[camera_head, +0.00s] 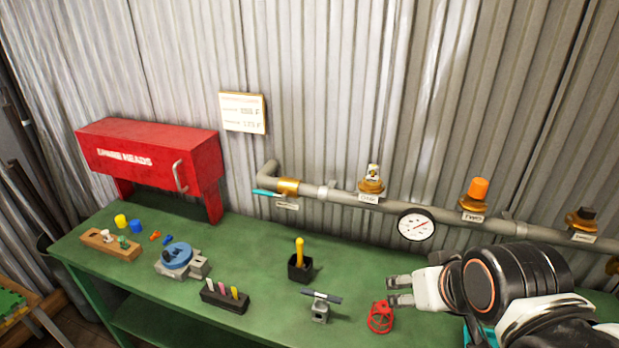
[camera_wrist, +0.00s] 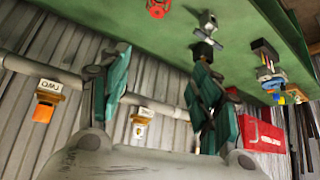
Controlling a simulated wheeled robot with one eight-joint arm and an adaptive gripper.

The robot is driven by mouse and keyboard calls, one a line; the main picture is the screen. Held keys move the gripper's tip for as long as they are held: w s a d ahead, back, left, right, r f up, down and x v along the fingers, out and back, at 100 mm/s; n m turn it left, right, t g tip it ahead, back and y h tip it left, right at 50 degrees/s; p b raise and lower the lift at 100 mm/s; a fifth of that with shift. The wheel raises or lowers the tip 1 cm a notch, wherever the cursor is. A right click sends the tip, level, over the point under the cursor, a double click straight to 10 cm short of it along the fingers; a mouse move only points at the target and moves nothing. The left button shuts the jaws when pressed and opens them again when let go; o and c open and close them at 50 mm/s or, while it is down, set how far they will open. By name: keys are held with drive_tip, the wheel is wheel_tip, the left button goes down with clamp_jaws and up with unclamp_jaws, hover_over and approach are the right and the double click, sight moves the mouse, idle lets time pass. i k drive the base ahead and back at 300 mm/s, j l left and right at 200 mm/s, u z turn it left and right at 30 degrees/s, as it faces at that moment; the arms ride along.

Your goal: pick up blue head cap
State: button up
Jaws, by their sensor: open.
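The blue head cap (camera_head: 136,226) is a small blue cylinder at the left end of the green bench, beside a yellow cap (camera_head: 121,221). My gripper (camera_head: 400,290) is at the right part of the bench, close to a red handwheel (camera_head: 380,317) and far from the cap. In the wrist view its teal fingers (camera_wrist: 160,62) are spread apart with nothing between them.
The green bench (camera_head: 260,255) holds a wooden block (camera_head: 110,245), a blue round device (camera_head: 176,257), a marker holder (camera_head: 224,297) and a black cup (camera_head: 300,267). A red box (camera_head: 150,160) stands behind the caps. A pipe (camera_head: 340,195) with gauge (camera_head: 416,225) runs along the wall.

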sight(135, 226)
drive_tip(key=i+j, duration=0.15)
drive_tip(key=j, duration=0.25)
drive_tip(key=i+j, duration=0.15)
drive_tip(key=j, duration=0.3)
drive_tip(key=i+j, duration=0.1)
drive_tip(key=j, duration=0.3)
drive_tip(key=i+j, duration=0.15)
drive_tip(key=j, duration=0.3)
drive_tip(key=i+j, duration=0.15)
drive_tip(key=j, duration=0.25)
drive_tip(key=i+j, duration=0.15)
drive_tip(key=j, duration=0.25)
drive_tip(key=i+j, duration=0.15)
drive_tip(key=j, duration=0.3)
drive_tip(key=i+j, duration=0.15)
drive_tip(key=j, duration=0.25)
